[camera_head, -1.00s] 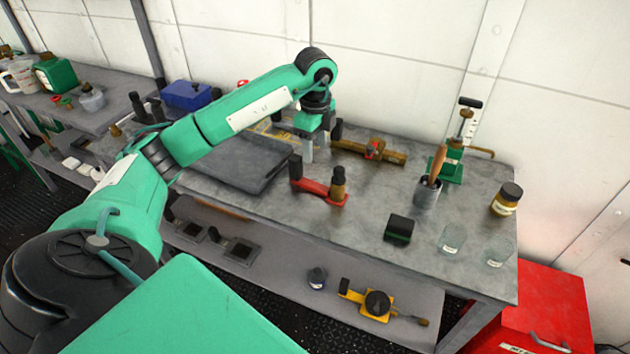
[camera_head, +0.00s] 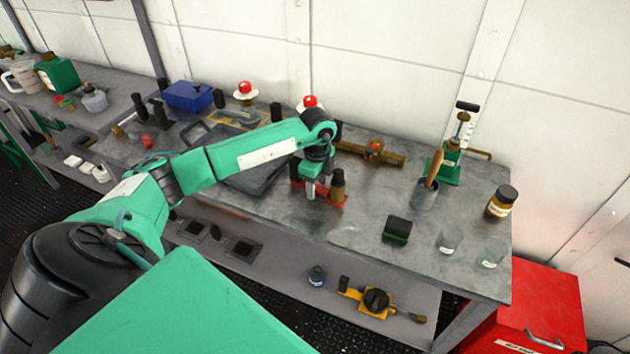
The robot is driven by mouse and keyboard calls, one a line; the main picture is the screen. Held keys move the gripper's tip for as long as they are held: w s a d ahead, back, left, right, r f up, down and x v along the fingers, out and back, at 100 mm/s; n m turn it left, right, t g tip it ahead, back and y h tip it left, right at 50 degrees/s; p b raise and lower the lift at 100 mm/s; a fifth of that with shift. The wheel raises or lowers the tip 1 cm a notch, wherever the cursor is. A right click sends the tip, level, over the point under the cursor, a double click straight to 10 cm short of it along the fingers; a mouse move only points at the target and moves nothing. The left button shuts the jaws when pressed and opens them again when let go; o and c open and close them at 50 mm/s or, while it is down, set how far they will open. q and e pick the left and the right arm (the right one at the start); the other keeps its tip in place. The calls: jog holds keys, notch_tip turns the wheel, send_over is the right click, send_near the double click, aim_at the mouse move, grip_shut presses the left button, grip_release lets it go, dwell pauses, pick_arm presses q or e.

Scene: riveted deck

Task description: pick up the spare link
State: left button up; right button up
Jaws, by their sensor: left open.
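The spare link appears to be the red bar (camera_head: 336,202) with dark upright posts at its ends. It lies on the grey metal workbench (camera_head: 290,222), near the middle of the picture. My left gripper (camera_head: 315,190) points down over the middle of the bar, between its posts. It is open, with nothing seen held in it. The gripper hides the middle of the bar and part of the left post. I cannot tell whether the fingertips touch the bar. My right gripper is not in view.
A brass tool (camera_head: 370,152) lies behind the bar. A black-and-green block (camera_head: 397,229), a brush cup (camera_head: 425,195), glasses (camera_head: 449,240) and a jar (camera_head: 502,201) stand to the right. A dark tray (camera_head: 262,178) is to the left. Bare bench lies in front of the bar.

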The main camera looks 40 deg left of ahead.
pick_arm(q)
jog(key=shift+c, duration=0.2)
grip_shut()
jog(key=shift+r, duration=0.1)
